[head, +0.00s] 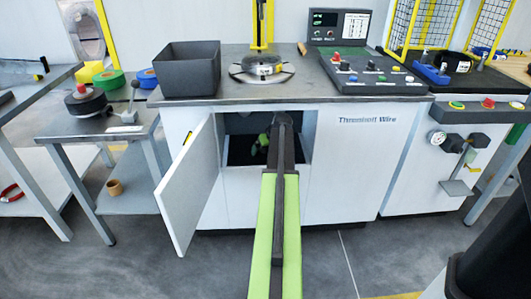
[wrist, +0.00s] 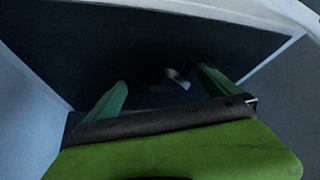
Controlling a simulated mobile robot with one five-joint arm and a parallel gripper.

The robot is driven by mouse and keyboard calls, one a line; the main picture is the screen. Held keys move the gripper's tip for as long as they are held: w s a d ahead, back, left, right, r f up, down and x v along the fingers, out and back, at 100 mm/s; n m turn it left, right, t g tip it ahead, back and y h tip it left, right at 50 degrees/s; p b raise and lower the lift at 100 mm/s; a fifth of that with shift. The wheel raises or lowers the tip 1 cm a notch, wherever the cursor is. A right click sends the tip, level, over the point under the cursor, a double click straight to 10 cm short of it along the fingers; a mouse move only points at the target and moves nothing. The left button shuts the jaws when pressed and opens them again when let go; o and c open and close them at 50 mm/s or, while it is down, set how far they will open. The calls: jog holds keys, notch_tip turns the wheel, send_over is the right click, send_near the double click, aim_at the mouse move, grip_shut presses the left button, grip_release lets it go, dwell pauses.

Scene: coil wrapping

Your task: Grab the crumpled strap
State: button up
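My gripper (head: 261,145) reaches into the open cabinet (head: 310,150) under the bench. In the wrist view my gripper (wrist: 162,76) is open, its two green fingers spread wide apart. A small pale, bent scrap (wrist: 177,78), which looks like the crumpled strap, lies on the dark cabinet floor (wrist: 130,40). It shows between the fingers, closer to the right one, and nothing is seen gripped. Whether the fingers are level with it is too dark to tell. In the head view the strap cannot be made out.
The cabinet door (head: 187,187) stands swung open to the left of my arm. Pale cabinet walls close in on both sides in the wrist view. Above, the bench carries a dark bin (head: 188,72), a round coil turntable (head: 262,70) and a control panel (head: 365,75).

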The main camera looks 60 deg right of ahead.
jog(key=c, duration=0.9)
jog(key=shift+c, duration=0.2)
jog(key=shift+r, duration=0.15)
jog(key=shift+r+p, duration=0.25)
jog(key=shift+p, duration=0.1)
jog(key=s+a, duration=0.4)
jog(key=s, duration=0.3)
jog(key=s+a, duration=0.5)
jog(key=s, duration=0.3)
jog(key=shift+s+a, duration=0.15)
jog(key=shift+a, duration=0.15)
